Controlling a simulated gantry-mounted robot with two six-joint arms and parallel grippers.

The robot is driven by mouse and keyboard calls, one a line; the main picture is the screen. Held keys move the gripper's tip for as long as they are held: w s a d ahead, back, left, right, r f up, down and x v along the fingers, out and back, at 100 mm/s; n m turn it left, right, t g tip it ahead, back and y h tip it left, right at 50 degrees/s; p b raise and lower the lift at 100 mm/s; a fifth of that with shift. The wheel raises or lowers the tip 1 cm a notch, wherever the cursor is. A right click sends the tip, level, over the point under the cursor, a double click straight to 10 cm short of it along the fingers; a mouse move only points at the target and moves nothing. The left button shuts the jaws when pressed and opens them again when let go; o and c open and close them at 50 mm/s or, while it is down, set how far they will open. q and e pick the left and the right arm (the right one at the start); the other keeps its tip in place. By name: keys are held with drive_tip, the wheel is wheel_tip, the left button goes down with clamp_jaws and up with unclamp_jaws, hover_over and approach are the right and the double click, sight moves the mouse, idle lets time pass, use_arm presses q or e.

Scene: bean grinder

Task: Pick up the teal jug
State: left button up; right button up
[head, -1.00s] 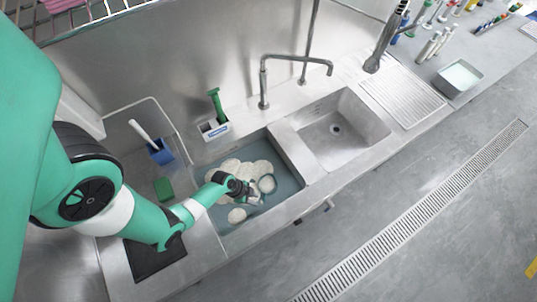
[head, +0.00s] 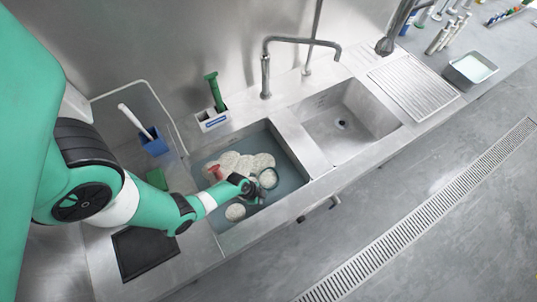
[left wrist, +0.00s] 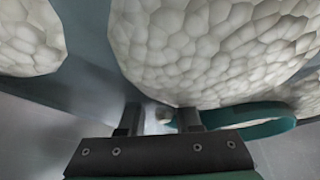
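The teal jug (head: 276,184) sits among white foam clumps in the water-filled left sink basin. In the head view, only its dark teal ring-shaped rim shows clearly; the rest is hidden or too small to tell. My left gripper (head: 252,190) is right beside it on its left. In the left wrist view, the two fingers of my left gripper (left wrist: 160,118) stand apart. A curved teal band of the jug (left wrist: 262,129) runs from behind the right finger towards the right. I cannot tell whether the finger touches it. My right gripper is not in view.
Pale foam clumps (head: 262,161) float around the jug. The basin's front edge, a tap (head: 266,75) and the empty right basin (head: 350,122) are nearby. A green-handled brush (head: 215,92) stands in a holder behind.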

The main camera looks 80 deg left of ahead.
use_arm(q)
clamp_jaws()
idle(1.3)
